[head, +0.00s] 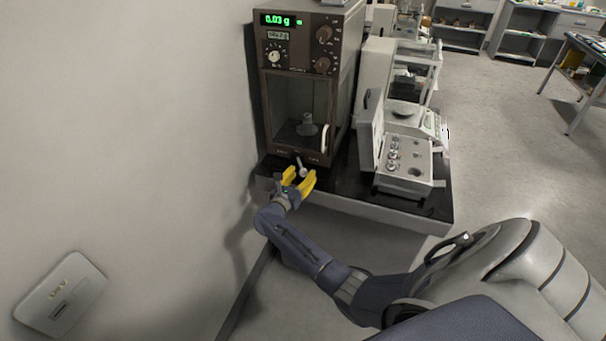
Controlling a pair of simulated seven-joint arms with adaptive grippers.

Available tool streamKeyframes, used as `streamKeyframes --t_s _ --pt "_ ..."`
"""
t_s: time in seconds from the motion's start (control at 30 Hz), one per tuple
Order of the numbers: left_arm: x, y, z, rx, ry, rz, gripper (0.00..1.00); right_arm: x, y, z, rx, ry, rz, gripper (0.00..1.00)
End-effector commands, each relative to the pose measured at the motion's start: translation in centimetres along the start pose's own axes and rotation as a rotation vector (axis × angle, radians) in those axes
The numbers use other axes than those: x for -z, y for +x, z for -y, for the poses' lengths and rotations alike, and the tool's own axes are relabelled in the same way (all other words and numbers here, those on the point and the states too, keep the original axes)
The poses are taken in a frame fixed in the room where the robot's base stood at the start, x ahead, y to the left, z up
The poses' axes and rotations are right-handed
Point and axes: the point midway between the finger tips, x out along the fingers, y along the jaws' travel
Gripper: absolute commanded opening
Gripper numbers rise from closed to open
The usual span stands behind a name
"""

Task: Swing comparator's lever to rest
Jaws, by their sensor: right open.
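The comparator (292,82) is a tall dark brown cabinet at the table's left end, against the wall. Its green display reads 0.03 g, and a small weight (307,125) stands behind its front window. Its lever (299,162) is a short pale handle low on the front, below the window. My right gripper (300,179), with yellow fingers, is open just in front of the lever, with the lever's lower end between or near the fingers. Whether they touch, I cannot tell. My left gripper is not in view.
An open case of weights (420,183) and a white balance (404,107) stand right of the comparator on the dark tabletop (349,190). The wall (150,110) is close on the left, with a switch plate (60,294). Open floor (500,140) lies to the right.

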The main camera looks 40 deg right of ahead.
Motion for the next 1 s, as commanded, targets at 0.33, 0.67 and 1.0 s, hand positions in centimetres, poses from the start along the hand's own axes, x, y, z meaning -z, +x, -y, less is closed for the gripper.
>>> streamKeyframes --t_s 0.33,0.67,1.0 --pt "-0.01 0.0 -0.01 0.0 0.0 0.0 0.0 -0.01 0.96 0.02 0.0 0.001 0.0 0.51" --pt "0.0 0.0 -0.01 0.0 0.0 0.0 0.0 -0.01 0.94 0.02 0.0 0.001 0.0 0.36" --pt "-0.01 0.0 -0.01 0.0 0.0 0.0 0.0 -0.02 0.93 0.01 0.0 0.001 0.0 0.0"
